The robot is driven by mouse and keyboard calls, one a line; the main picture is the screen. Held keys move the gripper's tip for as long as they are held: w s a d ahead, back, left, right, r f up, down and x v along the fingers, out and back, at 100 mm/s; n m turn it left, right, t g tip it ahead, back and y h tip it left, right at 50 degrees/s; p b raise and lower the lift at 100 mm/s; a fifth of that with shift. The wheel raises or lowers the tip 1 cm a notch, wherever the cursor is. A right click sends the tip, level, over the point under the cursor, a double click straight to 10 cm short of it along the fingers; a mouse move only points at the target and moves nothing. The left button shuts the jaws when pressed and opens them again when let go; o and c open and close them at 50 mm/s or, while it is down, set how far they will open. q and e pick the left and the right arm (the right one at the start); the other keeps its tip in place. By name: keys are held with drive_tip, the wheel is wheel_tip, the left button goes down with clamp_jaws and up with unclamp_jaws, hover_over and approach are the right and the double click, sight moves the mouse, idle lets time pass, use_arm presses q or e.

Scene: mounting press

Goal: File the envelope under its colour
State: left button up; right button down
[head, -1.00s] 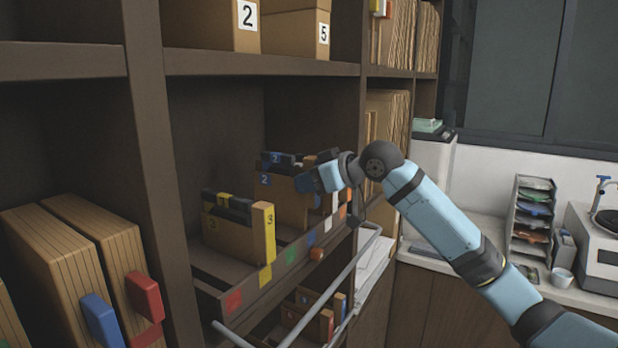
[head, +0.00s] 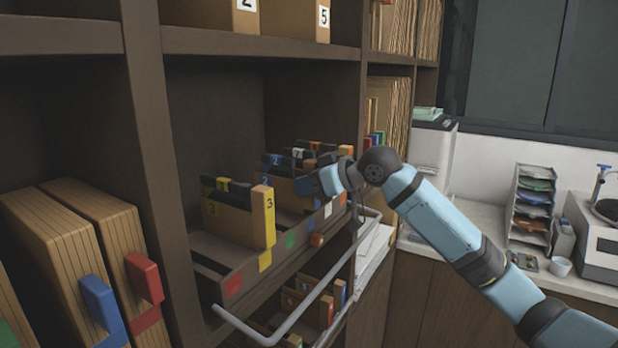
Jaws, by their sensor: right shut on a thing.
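My right gripper (head: 312,188) is over the pull-out file drawer, beside the blue-tabbed folder marked 2 (head: 270,165). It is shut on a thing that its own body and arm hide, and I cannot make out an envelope. The yellow-tabbed folder marked 3 (head: 228,218) stands upright at the left end of the drawer. More folders with white and orange tabs stand behind the gripper, partly covered. Coloured squares line the drawer front (head: 248,278): red, yellow, green and white show, and the arm hides some of the front. My left gripper is out of view.
A metal rail (head: 300,318) runs in front of the drawer. A lower drawer holds more tabbed folders (head: 328,312). Shelf uprights (head: 150,150) stand close on the left. A counter at right carries a tray rack (head: 530,212) and a cup (head: 560,266).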

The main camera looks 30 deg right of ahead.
drive_tip(key=c, duration=0.8)
unclamp_jaws()
drive_tip(key=shift+s+d+r, duration=0.15)
drive_tip(key=shift+s, duration=0.1)
drive_tip(key=v, duration=1.3)
drive_tip(key=shift+p, duration=0.4)
drive_tip(key=shift+s, duration=0.1)
drive_tip(key=shift+s, duration=0.1)
